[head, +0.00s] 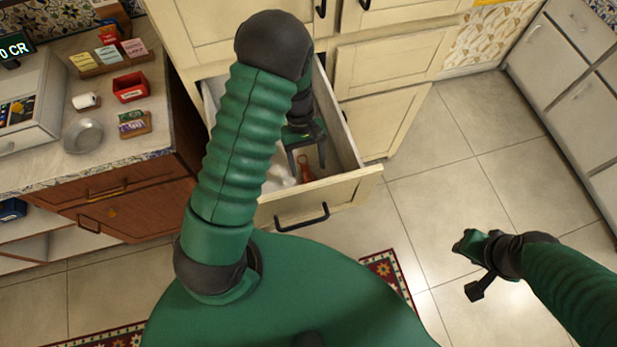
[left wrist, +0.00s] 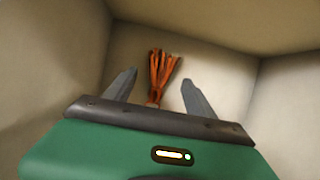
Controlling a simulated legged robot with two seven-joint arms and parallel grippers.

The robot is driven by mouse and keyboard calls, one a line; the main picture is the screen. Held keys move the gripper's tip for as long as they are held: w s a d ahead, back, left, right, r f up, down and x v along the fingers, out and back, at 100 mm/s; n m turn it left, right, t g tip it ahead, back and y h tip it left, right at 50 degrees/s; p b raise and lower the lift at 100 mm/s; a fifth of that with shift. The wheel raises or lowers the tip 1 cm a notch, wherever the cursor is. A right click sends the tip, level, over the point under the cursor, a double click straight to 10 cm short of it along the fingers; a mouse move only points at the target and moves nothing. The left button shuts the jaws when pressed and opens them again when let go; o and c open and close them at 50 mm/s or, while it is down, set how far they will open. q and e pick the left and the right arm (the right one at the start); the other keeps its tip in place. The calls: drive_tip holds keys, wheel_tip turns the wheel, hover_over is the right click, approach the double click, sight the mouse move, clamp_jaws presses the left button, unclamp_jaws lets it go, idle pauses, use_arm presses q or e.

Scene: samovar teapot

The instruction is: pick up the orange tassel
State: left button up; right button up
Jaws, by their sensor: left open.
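The orange tassel (left wrist: 161,75) lies on the floor of the open drawer, its strands fanned out. In the left wrist view it shows between the two fingers of my left gripper (left wrist: 158,88), and its near end is hidden by the gripper body. In the head view the tassel (head: 304,168) is a small orange strip inside the drawer, beside the fingers. My left gripper (head: 306,158) is open and reaches down into the drawer.
The drawer's front panel (head: 318,203) and side walls enclose my left gripper closely. A whitish item (head: 279,172) lies in the drawer left of the tassel. A counter (head: 60,165) with a metal bowl (head: 83,135) and a red box (head: 130,87) stands at left. Floor at right is clear.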

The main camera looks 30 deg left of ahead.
sight(310, 178)
use_arm(q)
drive_tip(key=x, duration=0.4)
drive_tip(key=shift+s+f, duration=0.2)
drive_tip(key=shift+f, duration=0.05)
drive_tip(key=shift+d+f, duration=0.2)
drive_tip(key=shift+d, duration=0.1)
drive_tip(key=shift+a, duration=0.25)
drive_tip(key=c, duration=0.9)
drive_tip(key=shift+d, duration=0.1)
clamp_jaws()
